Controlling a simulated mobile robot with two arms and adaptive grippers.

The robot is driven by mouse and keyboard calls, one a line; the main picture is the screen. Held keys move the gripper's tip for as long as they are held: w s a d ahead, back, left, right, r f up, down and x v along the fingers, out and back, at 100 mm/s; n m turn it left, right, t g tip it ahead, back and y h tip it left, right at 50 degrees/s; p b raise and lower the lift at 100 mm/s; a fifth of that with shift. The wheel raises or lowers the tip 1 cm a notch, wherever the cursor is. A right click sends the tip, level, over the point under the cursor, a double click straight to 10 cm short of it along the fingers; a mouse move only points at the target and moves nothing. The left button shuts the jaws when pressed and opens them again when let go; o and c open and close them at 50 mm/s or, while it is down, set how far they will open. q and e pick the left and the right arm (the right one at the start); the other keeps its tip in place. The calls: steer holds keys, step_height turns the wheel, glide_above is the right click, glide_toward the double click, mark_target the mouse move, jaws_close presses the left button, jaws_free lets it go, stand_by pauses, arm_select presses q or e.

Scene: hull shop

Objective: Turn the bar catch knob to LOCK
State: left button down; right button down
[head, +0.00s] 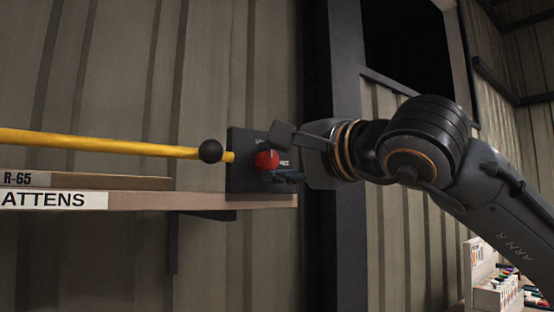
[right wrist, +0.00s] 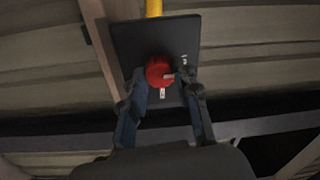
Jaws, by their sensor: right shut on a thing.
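The bar catch knob (head: 266,159) is red and round and sits on a dark plate (head: 238,180) on the wall, at the end of a yellow bar (head: 110,146). My right gripper (head: 275,157) comes from the right, with one finger above and one below the knob, and is shut on it. In the right wrist view the knob (right wrist: 159,68) lies between the fingertips, and a pale mark on it points right. Small white labels show right of and below the knob there; they are too small to read surely. My left gripper is out of view.
A wooden shelf edge (head: 240,201) with an "ATTENS" label runs below. A dark post (head: 341,235) stands behind my right wrist. Small goods (head: 497,290) stand at lower right.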

steer(key=shift+f, duration=0.1)
steer(key=c, duration=1)
jaws_free()
steer(key=v, duration=1.2)
steer(key=shift+a, duration=0.1)
